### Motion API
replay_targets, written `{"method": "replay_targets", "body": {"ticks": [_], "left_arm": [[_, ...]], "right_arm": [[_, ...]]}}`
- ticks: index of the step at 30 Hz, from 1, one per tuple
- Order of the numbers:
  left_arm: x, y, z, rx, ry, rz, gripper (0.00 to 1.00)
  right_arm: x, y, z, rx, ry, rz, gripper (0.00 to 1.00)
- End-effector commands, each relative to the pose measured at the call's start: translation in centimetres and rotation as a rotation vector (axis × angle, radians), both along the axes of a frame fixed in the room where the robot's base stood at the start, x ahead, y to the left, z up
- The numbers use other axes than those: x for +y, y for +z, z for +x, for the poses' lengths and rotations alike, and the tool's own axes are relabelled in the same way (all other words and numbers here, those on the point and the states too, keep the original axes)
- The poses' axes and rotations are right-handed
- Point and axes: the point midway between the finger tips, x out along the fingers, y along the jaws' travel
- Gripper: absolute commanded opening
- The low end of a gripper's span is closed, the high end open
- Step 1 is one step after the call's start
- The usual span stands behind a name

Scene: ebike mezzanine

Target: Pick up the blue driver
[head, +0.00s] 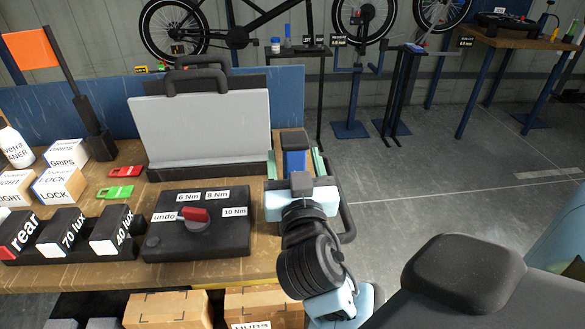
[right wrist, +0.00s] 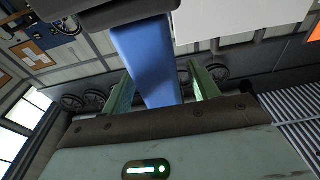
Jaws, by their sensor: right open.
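The blue driver (head: 295,163) shows as a blue block at the right end of the workbench, right of the grey case. My right gripper (head: 294,158) is open, with one green finger on each side of the blue part. The right wrist view also shows the blue part (right wrist: 147,62) between the open fingers, with gaps visible beside it. A dark part lies beyond its far end in that view. The driver's lower end is hidden behind my gripper in the head view. My left gripper is not in view.
A black torque box (head: 165,245) with a red knob stands left of my gripper. The grey case (head: 205,130) stands behind it. Red and green clips (head: 118,192) and labelled boxes (head: 60,186) lie further left. Open floor (head: 400,190) lies right of the bench.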

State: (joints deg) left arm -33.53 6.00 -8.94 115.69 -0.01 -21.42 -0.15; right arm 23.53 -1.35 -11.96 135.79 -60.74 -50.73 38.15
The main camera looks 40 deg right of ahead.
Motion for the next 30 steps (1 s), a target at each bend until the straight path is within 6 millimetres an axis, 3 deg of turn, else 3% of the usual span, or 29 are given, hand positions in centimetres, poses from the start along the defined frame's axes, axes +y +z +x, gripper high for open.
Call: {"method": "replay_targets", "body": {"ticks": [7,21,30], "left_arm": [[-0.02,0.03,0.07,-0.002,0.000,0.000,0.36],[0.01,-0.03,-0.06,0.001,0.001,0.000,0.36],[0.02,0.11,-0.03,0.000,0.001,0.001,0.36]], "right_arm": [[0.03,-0.01,-0.04,0.000,0.000,0.000,0.59],[0.01,-0.02,-0.03,0.001,0.000,0.000,0.00],[0.01,0.66,-0.03,-0.005,-0.001,0.000,0.00]]}}
